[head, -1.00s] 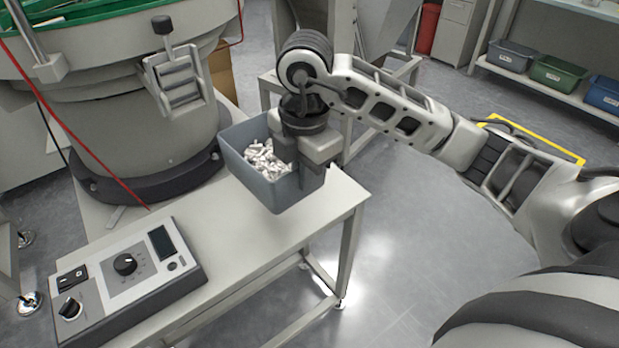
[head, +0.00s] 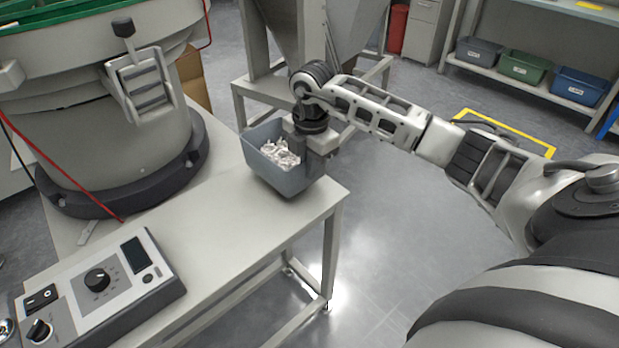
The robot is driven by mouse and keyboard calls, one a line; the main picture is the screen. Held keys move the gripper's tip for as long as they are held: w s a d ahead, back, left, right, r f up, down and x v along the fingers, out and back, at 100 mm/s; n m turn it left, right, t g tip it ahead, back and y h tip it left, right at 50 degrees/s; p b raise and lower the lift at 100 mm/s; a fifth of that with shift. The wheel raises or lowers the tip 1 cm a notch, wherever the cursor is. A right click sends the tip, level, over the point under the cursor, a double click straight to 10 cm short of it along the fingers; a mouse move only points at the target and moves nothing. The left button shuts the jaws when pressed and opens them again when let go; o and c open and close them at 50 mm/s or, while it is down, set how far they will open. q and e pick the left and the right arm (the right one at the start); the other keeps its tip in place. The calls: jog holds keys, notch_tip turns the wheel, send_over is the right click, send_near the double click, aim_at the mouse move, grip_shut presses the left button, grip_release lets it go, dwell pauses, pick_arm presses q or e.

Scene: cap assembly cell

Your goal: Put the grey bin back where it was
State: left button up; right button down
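The grey bin (head: 282,182) is an open box with many small white parts (head: 279,152) in it. It is over the far right end of the steel table (head: 221,213), close to its edge, and looks upright. I cannot tell whether its base touches the table top. My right gripper (head: 308,160) points down at the bin's right side and is shut on its wall. The fingertips are partly hidden by the bin. My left gripper is out of view.
A control box (head: 100,283) with knobs lies on the table's near left. A large round feeder (head: 115,150) stands behind it. A hopper stand (head: 277,88) is beyond the table. Grey, green and blue bins (head: 523,66) sit on a shelf at the back right.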

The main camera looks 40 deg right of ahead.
aim_at(309, 185)
notch_tip(309, 185, down, 3)
jog(key=shift+w+d+f, duration=0.1)
jog(key=shift+d+f, duration=0.05)
jog(key=shift+f, duration=0.05)
jog(key=shift+f+b, duration=0.15)
jog(key=shift+b, duration=0.15)
jog(key=c, duration=1.6)
grip_release()
jog(key=shift+c, duration=0.2)
